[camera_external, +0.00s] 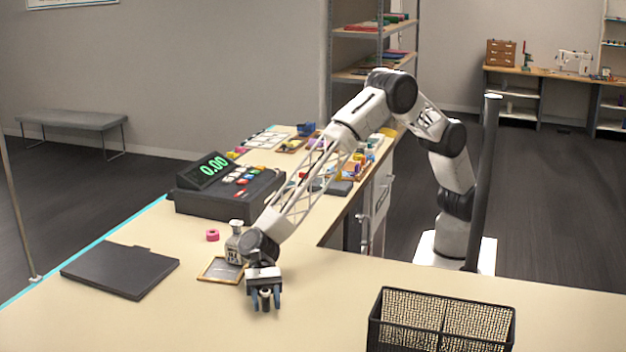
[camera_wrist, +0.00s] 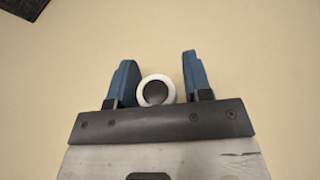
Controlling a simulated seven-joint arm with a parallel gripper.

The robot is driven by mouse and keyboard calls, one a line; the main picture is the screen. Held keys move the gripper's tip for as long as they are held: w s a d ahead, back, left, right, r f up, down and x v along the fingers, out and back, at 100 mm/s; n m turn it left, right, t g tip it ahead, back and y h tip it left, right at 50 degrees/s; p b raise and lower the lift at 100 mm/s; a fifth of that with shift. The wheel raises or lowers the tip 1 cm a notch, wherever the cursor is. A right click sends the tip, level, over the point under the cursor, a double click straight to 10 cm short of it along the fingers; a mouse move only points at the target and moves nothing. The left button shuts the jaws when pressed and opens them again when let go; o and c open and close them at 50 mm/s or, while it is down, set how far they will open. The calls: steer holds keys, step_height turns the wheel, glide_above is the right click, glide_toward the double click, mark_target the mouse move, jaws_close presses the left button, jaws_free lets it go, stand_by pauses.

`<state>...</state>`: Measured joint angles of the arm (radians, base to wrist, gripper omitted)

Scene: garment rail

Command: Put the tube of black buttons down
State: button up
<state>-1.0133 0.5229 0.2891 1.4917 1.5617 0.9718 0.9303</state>
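The tube of black buttons shows end-on in the wrist view (camera_wrist: 156,92) as a white ring around a dark round middle. It stands between the two blue fingers of my gripper (camera_wrist: 160,75). A narrow strip of tan counter shows between the tube and the right finger; the left finger is very close to it. The fingers look open around the tube. In the external view my gripper (camera_external: 266,298) points down, low over the counter (camera_external: 330,310). The tube is mostly hidden there between the fingers, and its lower end cannot be made out.
A framed tray (camera_external: 217,271) and a labelled bottle (camera_external: 234,246) are just behind my gripper. A black mesh basket (camera_external: 441,325) stands to the right. Bare counter surrounds the gripper's front.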

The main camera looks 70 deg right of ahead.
steer(key=shift+o, duration=0.6)
steer(key=shift+w+d+r, duration=0.1)
steer(key=shift+r, duration=0.05)
steer(key=v, duration=1.1)
steer(key=shift+w+d+r, duration=0.1)
steer(key=shift+d+r, duration=0.05)
steer(key=shift+d, duration=0.2)
stand_by(0.4)
